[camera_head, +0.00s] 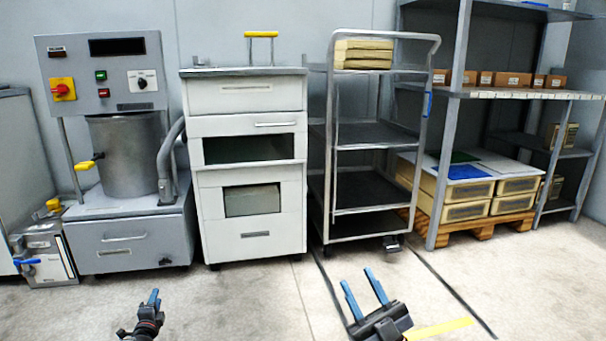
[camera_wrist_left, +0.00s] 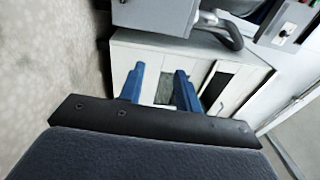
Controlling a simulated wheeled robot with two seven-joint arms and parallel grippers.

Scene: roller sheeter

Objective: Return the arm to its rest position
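My left gripper (camera_head: 153,298) is low at the bottom left of the head view, in front of the grey mixer machine and above the floor. In the left wrist view, its two blue fingers (camera_wrist_left: 160,88) stand apart with nothing between them. Beyond them is the white cabinet. My right gripper (camera_head: 361,284) is at the bottom middle of the head view, in front of the metal cart. Its two blue fingers are spread apart and empty. Neither gripper touches anything that I can see.
The white roller sheeter cabinet (camera_head: 249,170) with a yellow handle stands against the back wall. The mixer machine (camera_head: 122,190) is left of it, the cart (camera_head: 374,135) right. Shelving with stacked cream boxes (camera_head: 465,211) is far right. The floor (camera_head: 255,300) in front is clear.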

